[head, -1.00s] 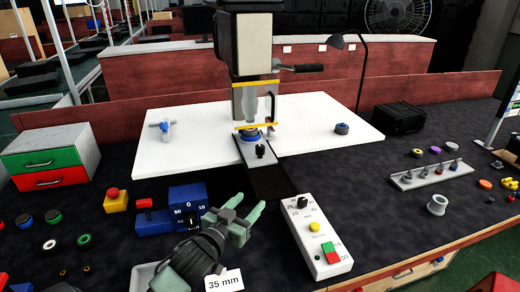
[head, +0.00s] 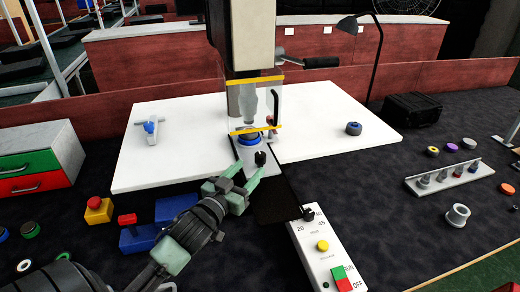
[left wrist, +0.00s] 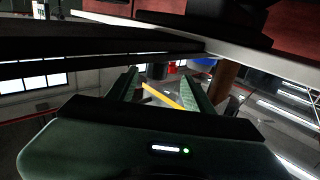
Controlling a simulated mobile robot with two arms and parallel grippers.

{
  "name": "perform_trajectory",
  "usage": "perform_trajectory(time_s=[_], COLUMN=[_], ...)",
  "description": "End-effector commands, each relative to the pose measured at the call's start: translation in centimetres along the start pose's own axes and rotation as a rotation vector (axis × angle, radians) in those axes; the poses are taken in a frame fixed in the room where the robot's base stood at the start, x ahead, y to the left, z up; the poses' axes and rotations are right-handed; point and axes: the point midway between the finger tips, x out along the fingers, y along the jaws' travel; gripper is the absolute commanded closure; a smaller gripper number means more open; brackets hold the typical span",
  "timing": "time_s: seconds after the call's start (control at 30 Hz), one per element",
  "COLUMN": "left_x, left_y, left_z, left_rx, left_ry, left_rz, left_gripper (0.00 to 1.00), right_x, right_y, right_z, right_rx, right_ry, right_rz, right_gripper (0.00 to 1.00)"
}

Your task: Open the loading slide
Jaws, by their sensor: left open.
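The loading slide (head: 249,173) is a light grey plate under the press, with an upright black knob (head: 260,158) near its front end. A blue ring-shaped part (head: 248,142) is at the slide's rear, beneath the press head. My left gripper (head: 246,174) is open and empty, just in front of the knob, with its green fingers pointing at it. I cannot tell whether a finger touches the knob. In the left wrist view my left gripper (left wrist: 160,88) shows its two fingers apart, with a dark stub between and beyond them. My right gripper is not in view.
A clear guard with yellow edges (head: 257,105) stands over the slide's rear. The white control box (head: 325,255) stands right of my left arm. White boards (head: 330,115) flank the press.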

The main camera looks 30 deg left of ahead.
Motion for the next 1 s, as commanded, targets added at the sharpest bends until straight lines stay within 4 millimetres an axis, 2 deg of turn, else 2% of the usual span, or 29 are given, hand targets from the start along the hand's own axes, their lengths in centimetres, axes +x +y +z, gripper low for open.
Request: perform_trajectory(time_s=[0.17,0.33,0.43,0.6,0.83,0.87,1.0], left_x=[2.5,5.3,6.4,7.4,7.4,7.4,7.4], left_y=[0.0,0.0,0.0,0.0,0.1,0.0,0.0], left_z=[-0.4,-0.3,-0.1,0.0,0.0,0.0,0.0], left_rx=[0.001,0.001,0.000,0.000,0.000,0.000,0.000], left_ry=[0.003,0.002,0.000,-0.001,-0.001,-0.001,-0.001], left_rz=[0.001,0.000,0.000,0.000,0.000,0.000,0.000], left_gripper=[0.48,0.48,0.48,0.48,0.48,0.54,0.93], right_x=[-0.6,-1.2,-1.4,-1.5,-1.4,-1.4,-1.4], right_y=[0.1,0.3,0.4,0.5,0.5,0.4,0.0], right_z=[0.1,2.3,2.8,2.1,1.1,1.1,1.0], right_rx=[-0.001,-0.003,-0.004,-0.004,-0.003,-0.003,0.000], right_ry=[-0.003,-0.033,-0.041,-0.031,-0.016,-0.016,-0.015], right_rz=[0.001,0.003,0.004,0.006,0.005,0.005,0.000], right_gripper=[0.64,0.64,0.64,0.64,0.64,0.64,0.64])
